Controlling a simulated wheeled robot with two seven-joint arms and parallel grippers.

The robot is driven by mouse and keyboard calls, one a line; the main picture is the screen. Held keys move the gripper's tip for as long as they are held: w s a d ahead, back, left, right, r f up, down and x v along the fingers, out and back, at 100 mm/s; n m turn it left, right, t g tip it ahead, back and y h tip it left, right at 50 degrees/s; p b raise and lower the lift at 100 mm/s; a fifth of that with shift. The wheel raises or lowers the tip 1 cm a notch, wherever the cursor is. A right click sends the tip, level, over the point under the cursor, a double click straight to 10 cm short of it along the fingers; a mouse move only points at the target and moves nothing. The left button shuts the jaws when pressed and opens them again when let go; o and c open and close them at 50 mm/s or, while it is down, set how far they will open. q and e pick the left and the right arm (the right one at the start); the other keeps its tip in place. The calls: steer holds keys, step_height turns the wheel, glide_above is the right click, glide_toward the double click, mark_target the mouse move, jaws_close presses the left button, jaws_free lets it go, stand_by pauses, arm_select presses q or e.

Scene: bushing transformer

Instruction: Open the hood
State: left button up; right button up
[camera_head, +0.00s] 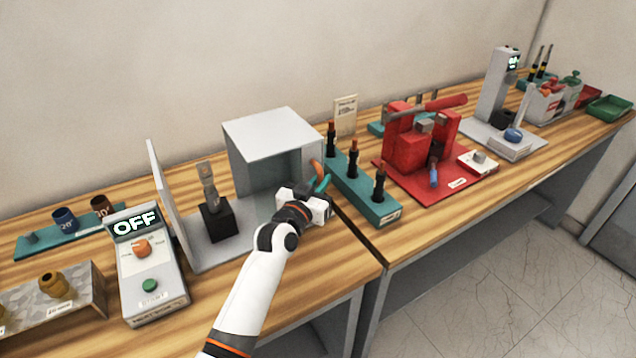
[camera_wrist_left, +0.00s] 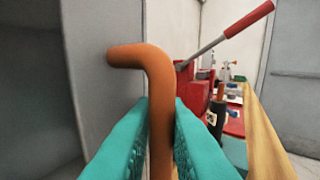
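The hood (camera_head: 272,132) is a light grey box on the table, with a flat top and an open side through which its dark inside shows. An orange bent handle (camera_head: 316,167) is on its right side. In the left wrist view the handle (camera_wrist_left: 160,90) runs up between the teal fingers and bends left to the grey wall. My left gripper (camera_head: 321,186) is at the handle, its fingers close against both sides of it. A grey part on a black block (camera_head: 215,219) stands uncovered left of the hood, on a grey base. My right gripper is in neither view.
A grey upright panel (camera_head: 168,203) stands left of the block, beside a control box (camera_head: 148,270) reading OFF. Right of the hood are a teal rack (camera_head: 365,195) with several dark tools and a red press (camera_head: 408,150).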

arm_select(q)
steer(key=shift+o, duration=0.2)
steer(key=b+v, duration=0.1)
steer(key=v, duration=1.1)
steer(key=shift+b, duration=0.3)
steer(key=shift+f, duration=0.1)
